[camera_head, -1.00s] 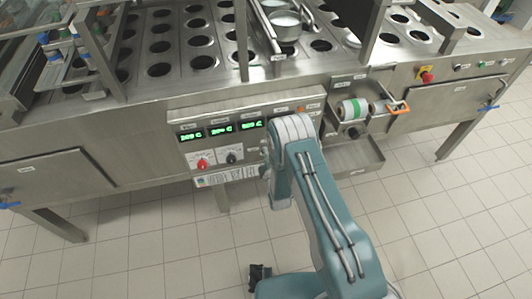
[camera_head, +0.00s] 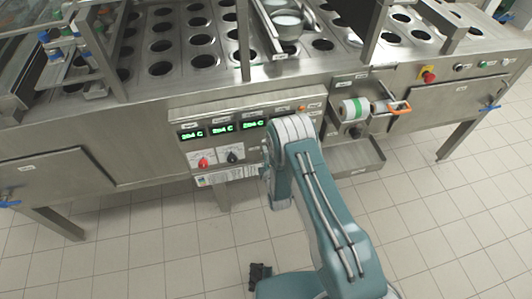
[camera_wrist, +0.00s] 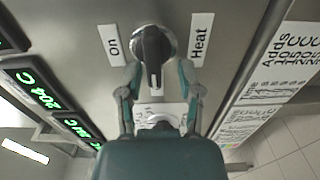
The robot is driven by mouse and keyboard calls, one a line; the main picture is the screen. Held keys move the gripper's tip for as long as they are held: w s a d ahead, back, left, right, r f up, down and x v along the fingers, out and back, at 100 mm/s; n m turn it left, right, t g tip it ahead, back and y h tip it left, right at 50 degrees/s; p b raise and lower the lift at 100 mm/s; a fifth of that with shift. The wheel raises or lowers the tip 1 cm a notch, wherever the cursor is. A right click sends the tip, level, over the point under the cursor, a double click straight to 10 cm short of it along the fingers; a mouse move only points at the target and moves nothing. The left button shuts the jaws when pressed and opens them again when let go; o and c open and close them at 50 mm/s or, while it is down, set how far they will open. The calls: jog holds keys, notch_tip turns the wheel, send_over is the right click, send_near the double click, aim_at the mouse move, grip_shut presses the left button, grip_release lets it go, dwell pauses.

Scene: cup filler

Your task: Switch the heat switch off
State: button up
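The heat switch (camera_wrist: 153,46) is a black knob on a round metal base, in the upper middle of the wrist view. Its handle stands lengthwise in the picture, with a white mark at the lower end. An "On" label (camera_wrist: 112,45) is left of it and a "Heat" label (camera_wrist: 202,38) right of it. My gripper (camera_wrist: 158,68) is open, its two fingers apart on either side of the knob's lower end. Contact cannot be told. In the head view my arm hides the switch and most of the gripper.
A red knob (camera_head: 203,162) and a black knob (camera_head: 232,157) sit on the panel left of my arm, below green displays (camera_head: 222,129). A roll with a green band (camera_head: 354,108) and a metal tray (camera_head: 355,158) are to the right. The tiled floor in front is mostly clear.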

jog(key=shift+r, duration=0.1)
jog(key=v, duration=1.1)
jog(key=shift+s, duration=0.4)
jog(key=shift+d, duration=0.1)
